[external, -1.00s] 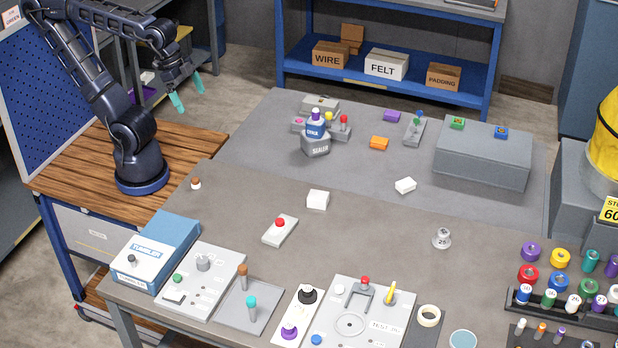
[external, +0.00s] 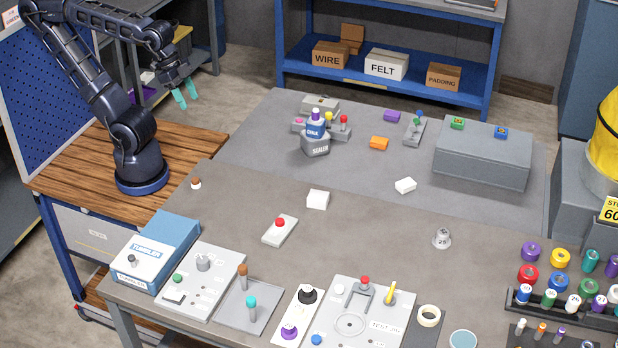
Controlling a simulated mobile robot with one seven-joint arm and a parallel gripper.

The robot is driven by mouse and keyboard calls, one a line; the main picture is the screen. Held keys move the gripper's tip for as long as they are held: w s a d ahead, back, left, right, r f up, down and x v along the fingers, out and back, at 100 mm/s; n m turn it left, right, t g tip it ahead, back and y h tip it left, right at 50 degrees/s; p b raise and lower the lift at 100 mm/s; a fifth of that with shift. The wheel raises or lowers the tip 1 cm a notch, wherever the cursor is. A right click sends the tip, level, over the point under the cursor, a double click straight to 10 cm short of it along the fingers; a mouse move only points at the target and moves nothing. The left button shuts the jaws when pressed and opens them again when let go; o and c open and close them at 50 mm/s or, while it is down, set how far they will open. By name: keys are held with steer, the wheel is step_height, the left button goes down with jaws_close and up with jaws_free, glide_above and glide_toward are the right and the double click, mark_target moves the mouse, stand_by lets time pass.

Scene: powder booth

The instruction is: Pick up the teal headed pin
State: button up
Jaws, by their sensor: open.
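The teal headed pin (external: 252,305) stands upright at the front left of the table, on a grey plate (external: 232,318). A brown headed pin (external: 243,276) stands on the same plate, just behind it and to the left. My gripper (external: 187,97) is open and empty, its teal fingertips apart. It hangs high at the upper left, beyond the wooden-topped bench, far from the pin. Nothing hides the pin's head or shaft.
A grey panel with knobs (external: 188,291) and a blue tumbler box (external: 158,252) are left of the plate. A white strip with black and purple knobs (external: 296,319) is to its right. A red button block (external: 280,231) stands behind. The table's middle is mostly bare.

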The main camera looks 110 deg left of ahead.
steer(key=w+d+r+m, duration=0.1)
steer(key=w+d, duration=0.2)
steer(key=w, duration=0.3)
steer(key=w+d+r+m, duration=0.1)
steer(key=w+d, duration=0.2)
steer(key=w, duration=0.4)
steer(key=m+g+h, duration=0.1)
steer(key=m+h, duration=0.2)
steer(key=m, duration=0.4)
glide_toward(251, 298)
steer(key=f, duration=0.1)
steer(key=x, duration=1.1)
steer(key=shift+w+d, duration=0.1)
steer(key=shift+d, duration=0.1)
steer(key=shift+c, duration=0.5)
jaws_close()
